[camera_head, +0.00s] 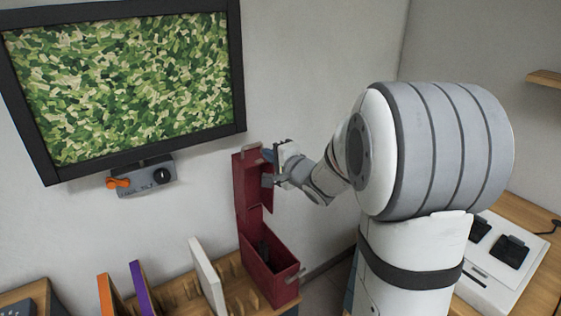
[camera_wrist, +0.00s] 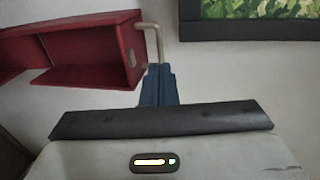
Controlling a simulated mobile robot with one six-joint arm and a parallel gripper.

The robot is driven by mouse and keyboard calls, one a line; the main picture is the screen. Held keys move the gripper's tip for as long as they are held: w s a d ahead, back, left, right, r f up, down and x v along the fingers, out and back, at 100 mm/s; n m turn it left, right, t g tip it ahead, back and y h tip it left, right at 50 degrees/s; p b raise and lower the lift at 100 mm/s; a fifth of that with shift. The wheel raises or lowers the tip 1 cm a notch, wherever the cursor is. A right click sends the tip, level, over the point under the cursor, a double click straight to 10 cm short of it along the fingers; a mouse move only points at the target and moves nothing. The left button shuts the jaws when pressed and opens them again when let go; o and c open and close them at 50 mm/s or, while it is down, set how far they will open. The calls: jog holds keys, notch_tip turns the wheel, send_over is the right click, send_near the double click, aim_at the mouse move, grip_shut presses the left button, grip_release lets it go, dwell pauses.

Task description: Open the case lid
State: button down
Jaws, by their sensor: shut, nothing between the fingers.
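The dark red case stands on the wooden bench in the head view, with its box part (camera_head: 277,284) below and its lid (camera_head: 250,192) raised about upright, so the inside shows. In the wrist view part of the red case (camera_wrist: 85,55) lies at the left, with a pale metal handle (camera_wrist: 152,38) at its end. My gripper (camera_head: 268,156) is beside the upper part of the lid. Its blue fingers (camera_wrist: 158,75) are together with nothing between them, close to the handle; I cannot tell whether they touch it.
A framed green picture (camera_head: 120,80) hangs on the wall at left, above a small grey box (camera_head: 143,178) with an orange lever and black knob. Thin upright white (camera_head: 207,278), purple and orange panels stand left of the case. A white device (camera_head: 505,262) sits at right.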

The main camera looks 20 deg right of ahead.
aim_at(253, 145)
jog(key=x, duration=0.6)
jog(key=w+r+p, duration=0.1)
jog(key=p, duration=0.2)
jog(key=shift+w+a+r+p, duration=0.1)
jog(key=shift+a+p, duration=0.1)
jog(key=shift+p, duration=0.1)
jog(key=shift+w+a+r+g+p, duration=0.2)
jog(key=shift+w+g+p, duration=0.4)
jog(key=shift+p, duration=0.65)
jog(key=w+p, duration=0.1)
jog(key=p, duration=0.1)
jog(key=w+p, duration=0.1)
jog(key=p, duration=0.1)
jog(key=shift+w+a+r+g+h, duration=0.1)
jog(key=shift+w+a+g+h, duration=0.05)
jog(key=shift+a+g+h, duration=0.2)
jog(key=shift+w+a+f+p, duration=0.15)
jog(key=shift+w+f+p, duration=0.15)
jog(key=shift+p, duration=0.35)
